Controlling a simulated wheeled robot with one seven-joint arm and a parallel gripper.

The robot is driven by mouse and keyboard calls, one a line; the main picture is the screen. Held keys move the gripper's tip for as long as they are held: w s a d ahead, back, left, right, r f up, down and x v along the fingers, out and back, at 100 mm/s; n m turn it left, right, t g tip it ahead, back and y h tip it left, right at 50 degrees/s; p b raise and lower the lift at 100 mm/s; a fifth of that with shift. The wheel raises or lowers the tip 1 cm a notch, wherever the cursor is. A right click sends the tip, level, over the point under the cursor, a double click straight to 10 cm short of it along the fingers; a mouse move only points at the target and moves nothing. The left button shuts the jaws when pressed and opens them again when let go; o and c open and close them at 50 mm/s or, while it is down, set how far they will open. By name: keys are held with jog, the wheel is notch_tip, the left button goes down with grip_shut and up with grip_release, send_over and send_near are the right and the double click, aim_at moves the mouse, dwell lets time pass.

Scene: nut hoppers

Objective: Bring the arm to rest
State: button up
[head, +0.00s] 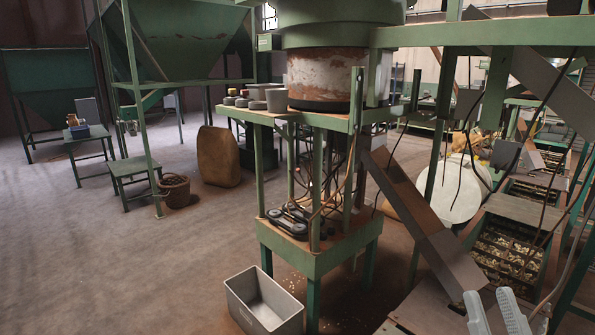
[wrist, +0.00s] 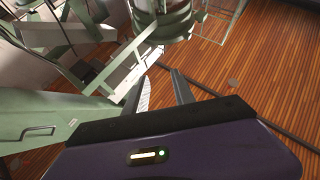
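My gripper (head: 492,296) shows at the bottom right of the head view, as pale grey fingers pointing up. The fingers stand apart with nothing between them. In the wrist view my gripper (wrist: 159,80) also shows two separate fingers beyond a dark purple housing, with no object held. The rest of the arm is out of the head view.
A green machine stand (head: 318,262) with a sloping metal chute (head: 425,225) stands left of my gripper. A grey bin (head: 264,303) sits on the floor before it. Trays of nuts (head: 505,250) lie at right. The floor (head: 110,260) at left is largely clear.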

jog(key=s+a+f+g, duration=0.2)
jog(key=s+f+g, duration=0.1)
jog(key=s+f, duration=0.4)
jog(key=s+a+f+g, duration=0.2)
jog(key=s+f+g, duration=0.2)
jog(key=s+f, duration=0.3)
jog(key=s+a+f+m+g, duration=0.1)
jog(key=s+a+f+g, duration=0.1)
jog(key=s+f, duration=0.5)
jog(key=s+g, duration=0.1)
jog(key=s, duration=0.5)
jog(key=shift+s+f, duration=0.35)
jog(key=shift+f, duration=0.05)
